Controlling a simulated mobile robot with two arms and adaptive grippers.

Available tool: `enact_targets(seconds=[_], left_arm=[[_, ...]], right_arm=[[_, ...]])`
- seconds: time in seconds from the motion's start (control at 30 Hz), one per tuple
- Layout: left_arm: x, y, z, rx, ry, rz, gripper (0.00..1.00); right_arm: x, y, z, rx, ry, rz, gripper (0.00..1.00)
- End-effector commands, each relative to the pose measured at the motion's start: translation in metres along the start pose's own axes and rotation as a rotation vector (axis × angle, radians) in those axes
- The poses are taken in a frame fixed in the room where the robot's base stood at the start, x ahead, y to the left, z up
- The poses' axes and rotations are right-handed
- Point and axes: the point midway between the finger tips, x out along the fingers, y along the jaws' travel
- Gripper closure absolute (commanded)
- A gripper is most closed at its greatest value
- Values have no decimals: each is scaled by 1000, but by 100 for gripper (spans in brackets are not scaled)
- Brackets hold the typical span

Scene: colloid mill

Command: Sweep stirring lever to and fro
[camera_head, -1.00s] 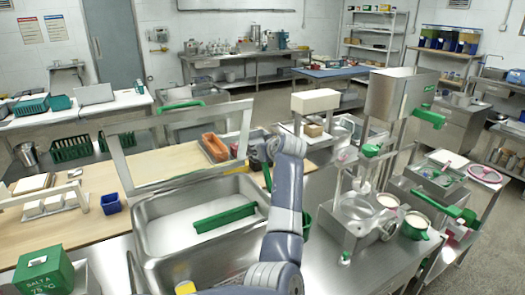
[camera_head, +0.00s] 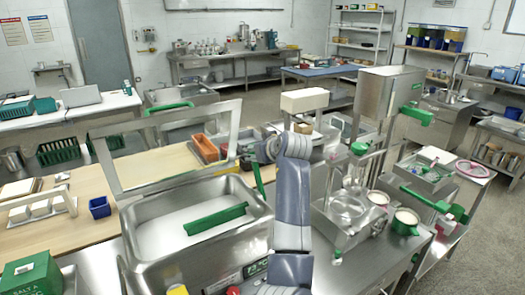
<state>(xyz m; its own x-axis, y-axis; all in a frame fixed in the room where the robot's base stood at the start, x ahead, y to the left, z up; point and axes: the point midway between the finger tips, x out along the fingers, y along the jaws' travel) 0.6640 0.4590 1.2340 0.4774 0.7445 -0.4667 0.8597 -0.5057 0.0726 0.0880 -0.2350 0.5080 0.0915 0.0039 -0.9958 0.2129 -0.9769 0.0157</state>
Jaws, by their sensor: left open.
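A steel vat (camera_head: 140,252) holds a pale liquid, with a green bar (camera_head: 215,219) lying across it. A thin dark green lever (camera_head: 258,179) stands slightly tilted at the vat's back right edge. I cannot tell whether it joins the green bar. My left gripper (camera_head: 246,164) is small and dark, at the end of my grey-blue arm, just above and beside the top of the lever. It is open, with nothing seen in it. My forearm hides part of the vat's right side and the bench. I cannot tell whether the gripper touches the lever. My right gripper is out of view.
A steel frame with a green handle (camera_head: 168,107) rises behind the vat. An orange tray (camera_head: 206,148) lies behind it. The mill with a glass bowl (camera_head: 350,205) and a green-handled cup (camera_head: 405,222) stand to the right.

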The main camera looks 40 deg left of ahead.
Motion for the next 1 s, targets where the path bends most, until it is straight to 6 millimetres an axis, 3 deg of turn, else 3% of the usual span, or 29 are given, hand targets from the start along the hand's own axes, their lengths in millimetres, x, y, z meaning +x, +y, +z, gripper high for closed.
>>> enact_targets(seconds=[0.1,0.3,1.0], left_arm=[[-20,0,0,0,0,1,51],[-36,0,0,-1,-1,0,51],[-38,0,0,0,-1,0,51]], right_arm=[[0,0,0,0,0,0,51],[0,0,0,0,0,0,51],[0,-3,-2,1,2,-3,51]])
